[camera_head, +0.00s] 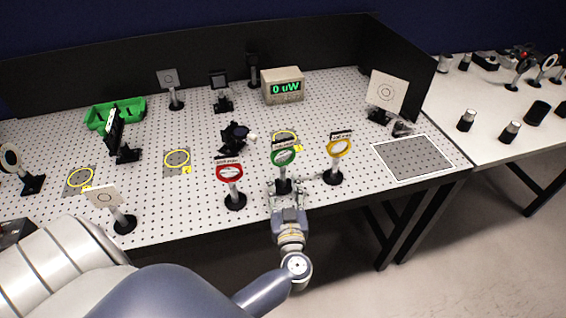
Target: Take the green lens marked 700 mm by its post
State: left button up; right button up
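The green lens (283,157) is a green ring on a post with a round black base, with a dark label on top too small to read. It stands upright near the front edge of the perforated board, between the red lens (230,173) and the yellow lens (339,148). My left gripper (285,188) is low at the front of the green lens's post, its fingers spread to either side of it. The gripper partly hides the post's base, and I cannot tell whether a finger touches it. My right gripper is not in view.
The red and yellow lenses stand close on either side of my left gripper. A dark mount (235,137) and yellow rings marked on the board lie behind. A meter (283,86) reads 0 uW. A grey outlined area (413,158) at right is empty. Black walls enclose the back.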

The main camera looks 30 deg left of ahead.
aim_at(283, 180)
pick_arm(q)
jog(key=x, duration=0.3)
jog(key=shift+w+a, duration=0.2)
jog(key=shift+w, duration=0.1)
jog(key=shift+w+a, duration=0.1)
grip_shut()
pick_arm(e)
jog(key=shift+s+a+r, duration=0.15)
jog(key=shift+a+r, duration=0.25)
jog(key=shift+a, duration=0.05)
pick_arm(q)
jog(key=shift+r, duration=0.2)
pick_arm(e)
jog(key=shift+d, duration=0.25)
